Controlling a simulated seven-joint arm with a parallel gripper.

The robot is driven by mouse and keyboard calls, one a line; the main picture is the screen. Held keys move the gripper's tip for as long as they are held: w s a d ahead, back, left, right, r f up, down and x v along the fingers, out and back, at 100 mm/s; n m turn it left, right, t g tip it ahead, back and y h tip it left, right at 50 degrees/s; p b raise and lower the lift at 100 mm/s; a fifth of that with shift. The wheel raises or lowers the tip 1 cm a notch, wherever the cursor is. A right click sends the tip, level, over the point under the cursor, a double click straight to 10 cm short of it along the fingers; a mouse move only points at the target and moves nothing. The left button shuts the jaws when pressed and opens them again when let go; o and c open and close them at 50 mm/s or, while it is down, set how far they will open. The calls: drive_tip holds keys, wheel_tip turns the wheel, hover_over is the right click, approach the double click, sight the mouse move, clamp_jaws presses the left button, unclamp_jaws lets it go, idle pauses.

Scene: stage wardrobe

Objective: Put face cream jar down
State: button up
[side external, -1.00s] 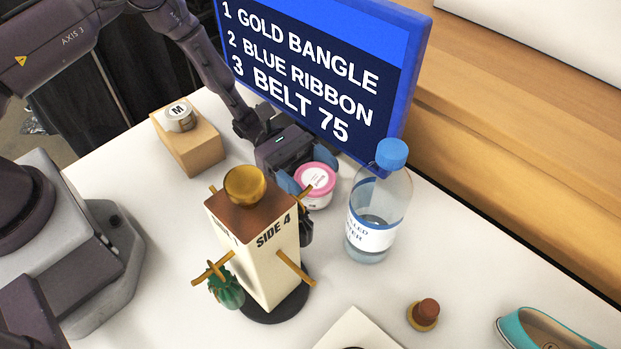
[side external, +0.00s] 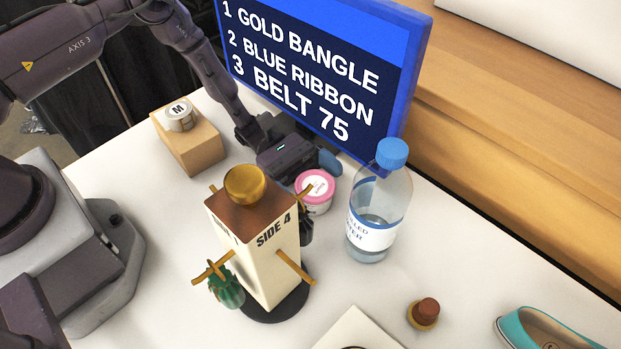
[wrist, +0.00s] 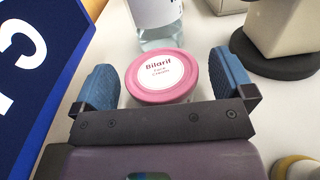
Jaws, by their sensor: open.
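The face cream jar (side external: 315,190) has a pink lid with a white label and a pale body. It stands upright on the white table, between the four-sided stand and the water bottle. In the wrist view the jar (wrist: 161,76) sits between and slightly beyond the two blue finger pads, with a gap on each side. My gripper (wrist: 165,85) is open; in the side view my gripper (side external: 308,170) is just behind the jar, close to the screen. The jar's lower body is partly hidden by a peg of the stand.
A stand (side external: 262,245) with pegs and a gold knob is close in front. A water bottle (side external: 378,205) is right of the jar. A blue-framed screen (side external: 315,75) rises behind. A wooden block (side external: 188,145) bears a white roll. A stopper (side external: 423,314) and teal shoe (side external: 540,330) lie right.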

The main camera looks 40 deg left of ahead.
drive_tip(key=a, duration=0.7)
drive_tip(key=shift+w+a, duration=0.2)
drive_tip(key=shift+a, duration=0.15)
drive_tip(key=s+a+r+m+g+y, duration=0.1)
drive_tip(key=s+r+m+y, duration=0.35)
drive_tip(key=r, duration=0.65)
drive_tip(key=s+a+r+m+g+y, duration=0.15)
drive_tip(key=s+r+m+y, duration=0.35)
drive_tip(key=r, duration=0.6)
drive_tip(key=s+a+r+m+t+y, duration=0.7)
drive_tip(key=s+r+m+t+y, duration=0.1)
drive_tip(key=s+r+t, duration=0.1)
drive_tip(key=shift+s+a+r, duration=0.2)
drive_tip(key=shift+a+r, duration=0.15)
drive_tip(key=shift+r, duration=0.45)
drive_tip(key=shift+y, duration=0.25)
